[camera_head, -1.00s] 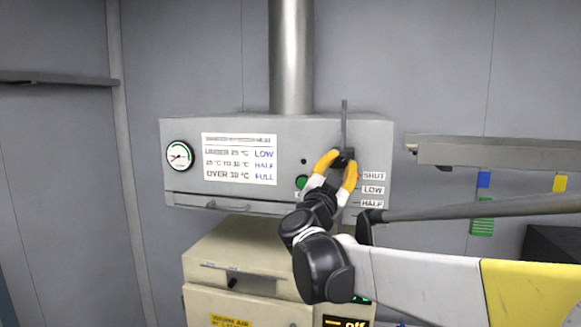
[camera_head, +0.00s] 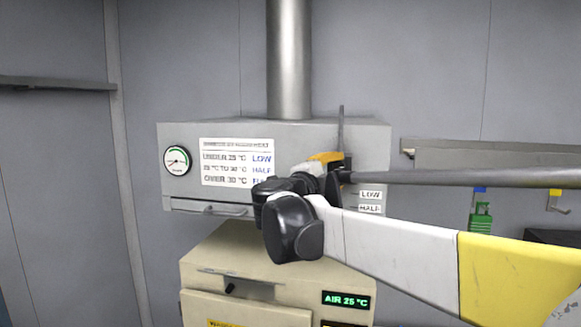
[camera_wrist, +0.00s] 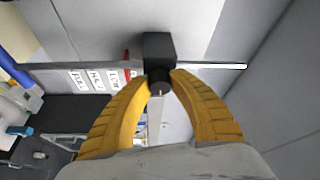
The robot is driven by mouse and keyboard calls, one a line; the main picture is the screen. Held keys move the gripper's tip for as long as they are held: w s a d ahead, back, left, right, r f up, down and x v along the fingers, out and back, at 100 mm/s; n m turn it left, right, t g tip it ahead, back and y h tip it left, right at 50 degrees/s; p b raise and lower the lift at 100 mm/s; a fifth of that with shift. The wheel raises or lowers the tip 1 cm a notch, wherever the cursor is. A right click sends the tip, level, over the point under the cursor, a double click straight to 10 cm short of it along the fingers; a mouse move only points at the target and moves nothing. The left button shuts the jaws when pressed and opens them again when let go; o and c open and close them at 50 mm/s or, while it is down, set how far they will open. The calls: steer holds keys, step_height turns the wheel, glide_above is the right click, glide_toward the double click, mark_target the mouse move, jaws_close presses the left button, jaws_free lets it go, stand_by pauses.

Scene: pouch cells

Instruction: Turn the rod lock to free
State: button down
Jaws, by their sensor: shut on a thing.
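The rod lock appears as a black block with a round knob (camera_wrist: 158,50) on the grey rod (camera_wrist: 215,66) in the wrist view. My gripper (camera_wrist: 159,82) is shut on the knob, with one yellow finger at each side. In the head view my gripper (camera_head: 328,160) is at the right part of the grey hood's front, and the lock is mostly hidden behind it. The upright rod (camera_head: 341,122) stands above it. I cannot read the lock's setting.
The hood (camera_head: 290,132) carries a gauge (camera_head: 177,160) and a chart (camera_head: 236,162) pairing temperatures with LOW, HALF and FULL. LOW (camera_head: 370,195) and HALF (camera_head: 370,209) labels show at right. Below, a beige cabinet display (camera_head: 346,300) reads AIR 25 °C. A shelf (camera_head: 480,153) is at right.

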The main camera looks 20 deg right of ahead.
steer(key=shift+m, duration=0.6)
steer(key=c, duration=1.1)
jaws_free()
steer(key=shift+d, duration=0.1)
steer(key=r+v, duration=0.1)
steer(key=v, duration=1.1)
steer(key=shift+f, duration=0.25)
